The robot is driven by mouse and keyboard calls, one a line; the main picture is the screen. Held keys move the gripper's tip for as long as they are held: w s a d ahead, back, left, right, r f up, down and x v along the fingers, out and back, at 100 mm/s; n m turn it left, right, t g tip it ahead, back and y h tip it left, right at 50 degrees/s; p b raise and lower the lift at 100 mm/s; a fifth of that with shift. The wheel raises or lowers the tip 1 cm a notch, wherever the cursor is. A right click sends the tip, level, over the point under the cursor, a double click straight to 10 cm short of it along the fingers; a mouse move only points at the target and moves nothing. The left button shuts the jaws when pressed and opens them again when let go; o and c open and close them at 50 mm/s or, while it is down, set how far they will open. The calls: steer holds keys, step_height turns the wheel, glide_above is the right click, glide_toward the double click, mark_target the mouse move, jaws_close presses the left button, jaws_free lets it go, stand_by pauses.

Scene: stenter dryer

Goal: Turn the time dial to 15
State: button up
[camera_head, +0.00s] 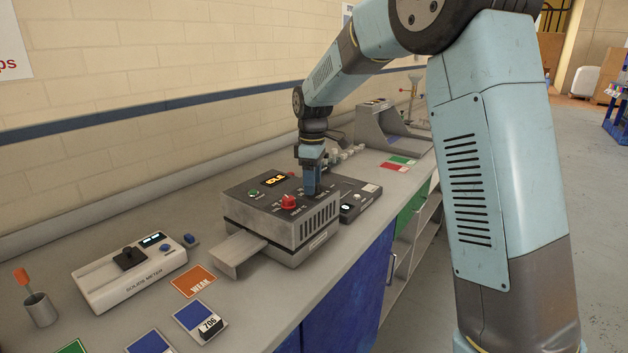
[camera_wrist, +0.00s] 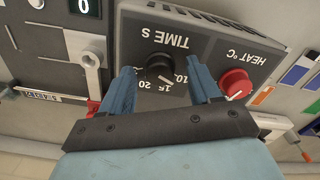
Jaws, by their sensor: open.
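The stenter dryer (camera_head: 262,222) is a grey box on the bench, its display (camera_head: 275,180) reading IDLE. The black time dial (camera_wrist: 159,68) shows in the wrist view under upside-down "TIME S" lettering, with 15 and 20 printed beside it. Its pale mark points toward the lower right of the picture; the exact reading is unclear. My gripper (camera_wrist: 162,75) is open, with one blue finger on each side of the dial; I cannot tell whether they touch it. In the head view my gripper (camera_head: 311,191) points down over the panel and hides the dial.
A red heat dial (camera_wrist: 236,82) sits close beside one finger; it also shows in the head view (camera_head: 289,202). A tray (camera_head: 238,250) juts from the dryer's front. A small black device (camera_head: 352,205) stands close to its right. A white meter (camera_head: 130,275) stands left.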

steer(key=c, duration=1)
steer(key=shift+d, duration=0.1)
steer(key=shift+m, duration=0.3)
steer(key=m, duration=0.8)
stand_by(0.4)
